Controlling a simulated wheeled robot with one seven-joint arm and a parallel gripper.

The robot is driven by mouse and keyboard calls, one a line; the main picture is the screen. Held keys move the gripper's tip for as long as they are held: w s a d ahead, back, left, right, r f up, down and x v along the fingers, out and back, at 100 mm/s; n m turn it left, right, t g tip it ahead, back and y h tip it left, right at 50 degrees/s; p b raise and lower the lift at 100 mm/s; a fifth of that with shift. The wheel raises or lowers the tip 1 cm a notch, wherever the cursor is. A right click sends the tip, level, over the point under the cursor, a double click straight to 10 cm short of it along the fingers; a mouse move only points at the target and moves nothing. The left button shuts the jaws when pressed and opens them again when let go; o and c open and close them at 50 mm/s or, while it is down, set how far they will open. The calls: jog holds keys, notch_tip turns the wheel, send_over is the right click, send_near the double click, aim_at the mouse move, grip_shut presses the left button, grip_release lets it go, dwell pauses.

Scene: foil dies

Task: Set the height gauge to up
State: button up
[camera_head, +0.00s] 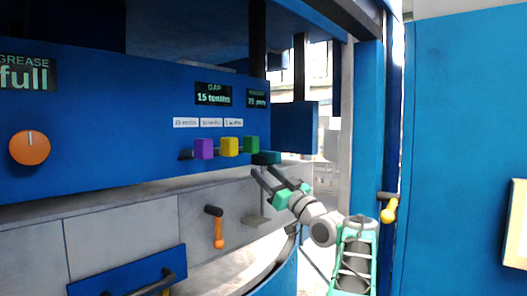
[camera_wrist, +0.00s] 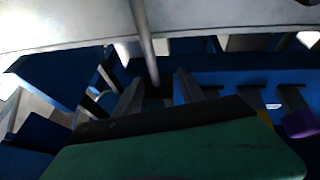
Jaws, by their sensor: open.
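No part in view carries a readable height gauge label, so I cannot tell for sure which it is. A purple block (camera_head: 203,149), a yellow block (camera_head: 229,146) and a green block (camera_head: 251,144) stand in a row on the blue machine front. A dark teal piece (camera_head: 266,158) sits at the right end of that row. My gripper (camera_head: 263,172) is open just below and beside this dark piece; contact cannot be told. In the wrist view, my fingers (camera_wrist: 158,92) reach towards a dark area, with the purple block (camera_wrist: 301,124) at the right edge.
Above the row, a display (camera_head: 213,94) reads GAP 15 tenths. An orange knob (camera_head: 30,148) is at the left. An orange-handled lever (camera_head: 218,230) hangs on the grey panel. A yellow handle (camera_head: 389,210) is right of my arm. A blue box (camera_head: 296,128) juts out above my gripper.

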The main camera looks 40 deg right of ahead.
jog(key=s+d+r+t+y, duration=0.2)
jog(key=s+t+y, duration=0.2)
jog(key=s, duration=0.1)
jog(key=shift+n, duration=0.3)
jog(key=p+x, duration=0.4)
jog(key=x, duration=0.3)
jog(key=shift+w+a+r, duration=0.2)
jog(key=shift+w, duration=0.2)
jog(key=shift+c, duration=0.4)
grip_shut()
